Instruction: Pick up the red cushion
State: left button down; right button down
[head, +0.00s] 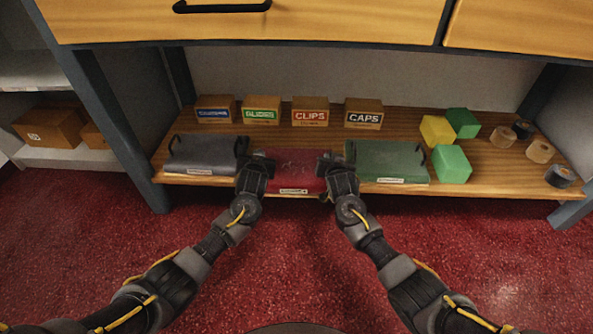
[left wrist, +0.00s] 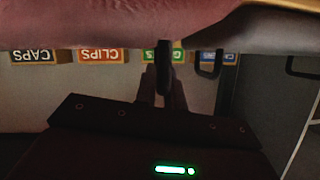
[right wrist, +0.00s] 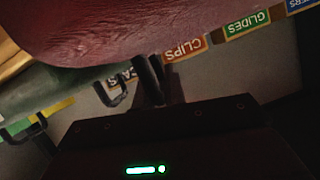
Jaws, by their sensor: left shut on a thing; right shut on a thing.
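The red cushion (head: 297,170) lies level at the shelf's front edge, between a grey and a green cushion. I cannot tell whether its underside touches the shelf. My left gripper (head: 260,160) is shut on the black handle at its left end, and my right gripper (head: 331,163) is shut on the handle at its right end. In the left wrist view the red cushion (left wrist: 90,22) fills the top edge. In the right wrist view the cushion (right wrist: 140,28) spans the top, with its handle (right wrist: 150,78) at the fingers.
The grey cushion (head: 205,153) and green cushion (head: 390,160) lie close on either side, with black handles. Several labelled boxes (head: 310,111) stand behind on the wooden shelf (head: 500,178). Green and yellow blocks (head: 437,130) and tape rolls (head: 540,151) are at right. Drawers (head: 300,25) overhang above.

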pick_arm(q)
jog(key=shift+r, duration=0.1)
pick_arm(e)
jog(key=shift+r, duration=0.1)
